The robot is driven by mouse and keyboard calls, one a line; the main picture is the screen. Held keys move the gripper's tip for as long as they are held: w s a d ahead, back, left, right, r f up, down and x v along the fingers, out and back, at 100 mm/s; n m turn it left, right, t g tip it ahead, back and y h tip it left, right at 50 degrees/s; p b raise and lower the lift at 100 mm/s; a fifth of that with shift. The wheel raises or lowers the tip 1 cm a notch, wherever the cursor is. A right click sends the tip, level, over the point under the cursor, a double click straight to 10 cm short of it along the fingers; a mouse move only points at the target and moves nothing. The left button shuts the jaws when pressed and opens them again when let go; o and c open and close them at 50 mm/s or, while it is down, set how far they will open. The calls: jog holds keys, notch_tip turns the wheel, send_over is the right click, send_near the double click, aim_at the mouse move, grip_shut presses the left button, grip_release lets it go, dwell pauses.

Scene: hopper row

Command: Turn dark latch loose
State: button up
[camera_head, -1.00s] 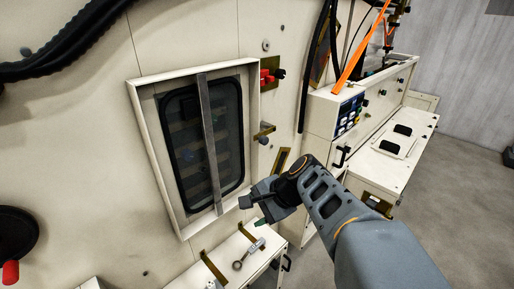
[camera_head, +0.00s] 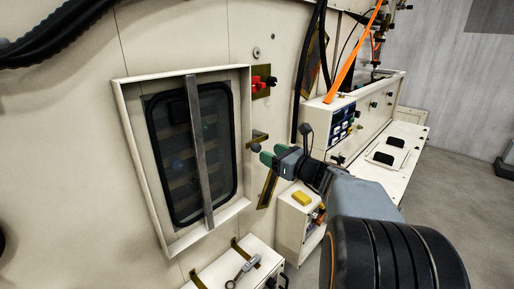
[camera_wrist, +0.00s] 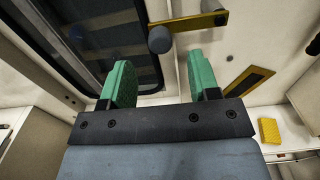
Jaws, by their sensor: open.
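The dark latch (camera_head: 258,137) sits on the cream wall just right of the framed window. In the wrist view it shows as a brass-coloured bar with a dark rounded knob (camera_wrist: 159,40). My gripper (camera_head: 264,153) is just below and right of the latch, with its green fingers pointing at the wall. In the wrist view my gripper (camera_wrist: 160,76) is open and empty. The knob appears beyond the fingertips, roughly centred between them. I see no contact, and the exact gap in depth is unclear.
The window's raised frame (camera_head: 247,105) stands close to the left. A red handle (camera_head: 262,83) is above, and a brass strip (camera_head: 267,190) is below. A yellow block (camera_head: 302,199) lies on a cabinet to the lower right. A tool (camera_head: 243,270) lies on the low ledge.

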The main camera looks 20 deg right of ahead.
aim_at(259, 148)
jog(key=x, duration=0.7)
jog(key=shift+c, duration=0.3)
jog(key=shift+s, duration=0.1)
grip_shut()
